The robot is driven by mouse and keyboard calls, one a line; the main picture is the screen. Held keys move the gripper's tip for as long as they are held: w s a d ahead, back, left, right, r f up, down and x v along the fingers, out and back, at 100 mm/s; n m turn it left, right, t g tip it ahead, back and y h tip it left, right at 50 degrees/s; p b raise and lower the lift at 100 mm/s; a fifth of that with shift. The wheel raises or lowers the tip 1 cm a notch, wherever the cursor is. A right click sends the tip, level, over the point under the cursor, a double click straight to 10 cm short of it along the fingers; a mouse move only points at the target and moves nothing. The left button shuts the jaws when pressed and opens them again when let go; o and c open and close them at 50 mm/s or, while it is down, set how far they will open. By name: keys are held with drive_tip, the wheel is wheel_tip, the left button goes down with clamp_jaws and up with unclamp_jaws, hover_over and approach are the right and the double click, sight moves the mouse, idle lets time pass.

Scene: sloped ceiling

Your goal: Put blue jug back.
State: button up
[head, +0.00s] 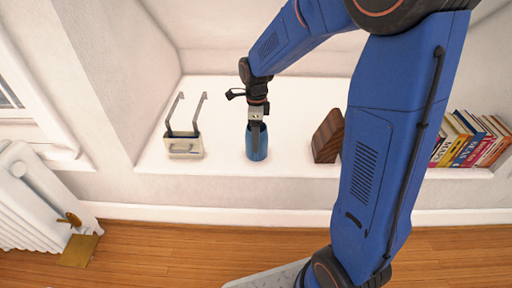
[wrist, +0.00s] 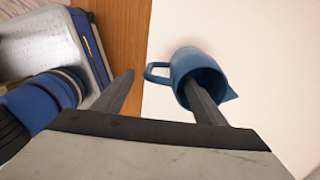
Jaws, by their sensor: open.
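The blue jug (head: 257,153) stands on the white ledge (head: 300,100), near its front edge. In the wrist view the jug (wrist: 196,62) shows its open mouth, with its handle to the left and its spout to the lower right. My gripper (head: 257,122) is over the jug, pointing down. In the wrist view my gripper (wrist: 160,77) is open. Its right finger reaches into or across the jug's mouth, and its left finger is outside, beyond the handle side. I cannot tell whether either finger touches the jug. The finger hides part of the mouth.
A cream box-like holder with two upright prongs (head: 184,148) stands left on the ledge. A dark brown wooden block (head: 328,137) stands right of the jug, and a row of books (head: 470,140) is farther right. A white radiator (head: 30,200) is at the left. The ledge behind the jug is clear.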

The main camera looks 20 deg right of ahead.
wheel_tip(320, 180, up, 3)
drive_tip(key=shift+w+r, duration=0.1)
drive_tip(key=shift+r, duration=0.05)
drive_tip(key=shift+d+r, duration=0.1)
drive_tip(key=shift+r, duration=0.1)
drive_tip(key=s+d+r+n+t, duration=0.1)
drive_tip(key=s+d+r+n, duration=0.2)
drive_tip(key=s+n, duration=0.4)
drive_tip(key=s+d+r+n+t, duration=0.2)
drive_tip(key=s+n, duration=0.5)
drive_tip(key=s, duration=0.4)
drive_tip(key=s+d+r+n+t, duration=0.2)
drive_tip(key=s+d+r+n, duration=0.1)
drive_tip(key=s+r+n, duration=0.2)
drive_tip(key=s+n, duration=0.2)
drive_tip(key=s, duration=0.2)
drive_tip(key=shift+s+d+r+n, duration=0.3)
drive_tip(key=shift+s+d+r, duration=0.05)
drive_tip(key=shift+d+r, duration=0.05)
